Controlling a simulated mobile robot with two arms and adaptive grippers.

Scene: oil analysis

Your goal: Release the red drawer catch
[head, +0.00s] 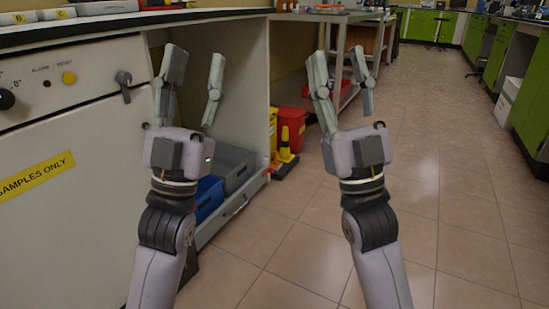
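My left gripper (197,56) is open and empty, fingers up, in front of the cabinet opening. Its arm hides part of the cabinet and of the blue bin. My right gripper (338,58) is open and empty, fingers up, in front of the metal cart.
A white panel (75,150) with knobs and a yellow label stands at left, below a dark worktop. A red bin (293,121) and a yellow wet-floor sign (285,150) stand beside the cabinet. The metal cart (300,92) is behind. Tiled floor (440,200) at right is clear.

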